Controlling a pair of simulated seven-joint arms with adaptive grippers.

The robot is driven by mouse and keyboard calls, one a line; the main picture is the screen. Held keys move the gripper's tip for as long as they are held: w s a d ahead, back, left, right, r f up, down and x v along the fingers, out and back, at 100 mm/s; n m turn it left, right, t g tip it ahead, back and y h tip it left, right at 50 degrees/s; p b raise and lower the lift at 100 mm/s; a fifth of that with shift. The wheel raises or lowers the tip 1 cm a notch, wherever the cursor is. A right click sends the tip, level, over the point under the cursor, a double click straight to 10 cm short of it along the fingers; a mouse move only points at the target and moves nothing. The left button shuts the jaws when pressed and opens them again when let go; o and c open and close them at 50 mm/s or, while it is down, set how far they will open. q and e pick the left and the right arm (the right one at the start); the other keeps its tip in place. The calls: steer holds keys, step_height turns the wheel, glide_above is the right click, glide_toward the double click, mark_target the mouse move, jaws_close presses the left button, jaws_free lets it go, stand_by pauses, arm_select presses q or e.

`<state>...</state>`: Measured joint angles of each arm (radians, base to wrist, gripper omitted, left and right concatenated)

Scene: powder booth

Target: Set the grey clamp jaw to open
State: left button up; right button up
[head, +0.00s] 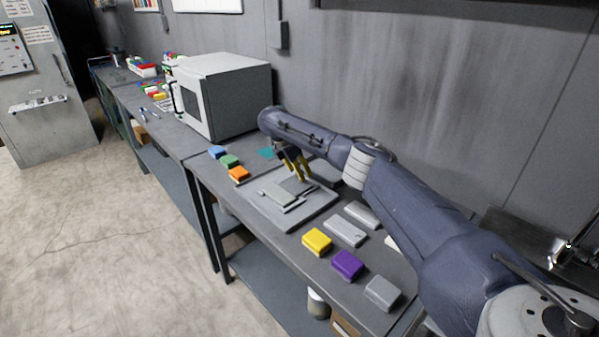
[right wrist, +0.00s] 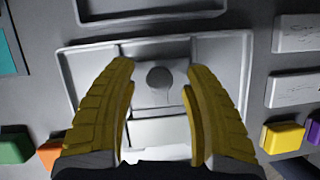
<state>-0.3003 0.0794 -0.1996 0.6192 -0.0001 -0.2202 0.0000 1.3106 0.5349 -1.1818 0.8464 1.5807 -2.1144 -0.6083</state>
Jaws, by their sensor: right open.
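The grey clamp fixture (head: 262,212) lies flat on the workbench in the head view. A paler grey block (head: 277,192), which looks like its jaw, sits on it. My right gripper (head: 303,179) reaches down over the fixture's far side, with its yellow fingers open. In the right wrist view the two fingers stand apart on either side of a light grey part with a dark round spot (right wrist: 160,77). Nothing is seen gripped, and contact with the part cannot be told. The fingers hide parts of the fixture. My left gripper is in neither view.
Blue, green and orange blocks (head: 239,174) lie left of the fixture. Yellow, purple and grey blocks (head: 383,292) lie near the front edge, with flat grey pieces (head: 345,231) behind. A white oven-like box (head: 222,96) stands at the back left. The wall is close behind.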

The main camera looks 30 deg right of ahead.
steer(key=shift+d+f, duration=0.1)
steer(key=shift+f, duration=0.05)
jaws_close()
stand_by(0.4)
